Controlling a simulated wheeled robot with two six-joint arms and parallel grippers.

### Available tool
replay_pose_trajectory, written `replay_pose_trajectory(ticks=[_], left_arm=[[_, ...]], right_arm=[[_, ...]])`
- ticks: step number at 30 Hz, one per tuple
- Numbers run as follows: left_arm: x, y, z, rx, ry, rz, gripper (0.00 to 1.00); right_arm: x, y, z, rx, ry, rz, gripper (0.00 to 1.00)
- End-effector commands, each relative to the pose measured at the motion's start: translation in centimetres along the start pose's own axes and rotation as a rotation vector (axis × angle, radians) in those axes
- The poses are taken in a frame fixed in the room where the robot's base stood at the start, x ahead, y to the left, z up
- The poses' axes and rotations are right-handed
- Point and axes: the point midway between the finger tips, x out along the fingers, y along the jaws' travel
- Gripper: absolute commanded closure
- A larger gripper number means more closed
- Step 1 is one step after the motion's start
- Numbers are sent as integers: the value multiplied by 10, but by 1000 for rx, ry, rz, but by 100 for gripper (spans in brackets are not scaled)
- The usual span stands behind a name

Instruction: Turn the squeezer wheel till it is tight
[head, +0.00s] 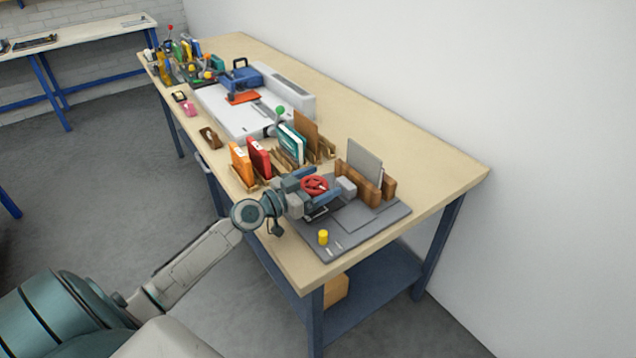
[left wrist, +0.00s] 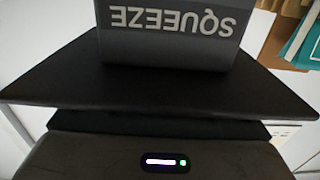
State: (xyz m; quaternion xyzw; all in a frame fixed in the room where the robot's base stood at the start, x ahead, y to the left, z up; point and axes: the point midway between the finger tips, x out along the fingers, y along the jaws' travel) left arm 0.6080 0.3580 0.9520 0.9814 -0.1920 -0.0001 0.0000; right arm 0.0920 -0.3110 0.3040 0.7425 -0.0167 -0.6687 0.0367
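The red squeezer wheel (head: 315,184) shows in the head view on a grey base board (head: 375,222) at the near end of the bench. My left gripper (head: 312,190) is at the wheel, with blue-grey bars on both sides of it. Whether its fingers touch or grip the rim is too small to tell. In the left wrist view a grey block marked SQUEEZE (left wrist: 168,40), its lettering upside down, stands beyond the dark gripper body. The wheel and fingertips are hidden there. My right gripper is not in view.
A yellow knob (head: 323,237) stands at the board's near edge. A wooden holder (head: 372,187) with a grey panel is right of the wheel. Orange (head: 242,163) and red (head: 259,157) books stand close behind the gripper. The bench's right end (head: 455,175) is clear.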

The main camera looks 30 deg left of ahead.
Motion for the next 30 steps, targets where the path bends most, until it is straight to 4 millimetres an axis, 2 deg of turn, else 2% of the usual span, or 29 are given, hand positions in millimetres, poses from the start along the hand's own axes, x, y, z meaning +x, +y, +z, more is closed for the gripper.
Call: replay_pose_trajectory(ticks=[13,26,30], left_arm=[[-6,-1,2,3,-2,0,12],[-58,0,4,5,-5,3,12],[-70,-1,5,7,-5,-1,12]], right_arm=[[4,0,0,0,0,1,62],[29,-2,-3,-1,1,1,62],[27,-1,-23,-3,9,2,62]])
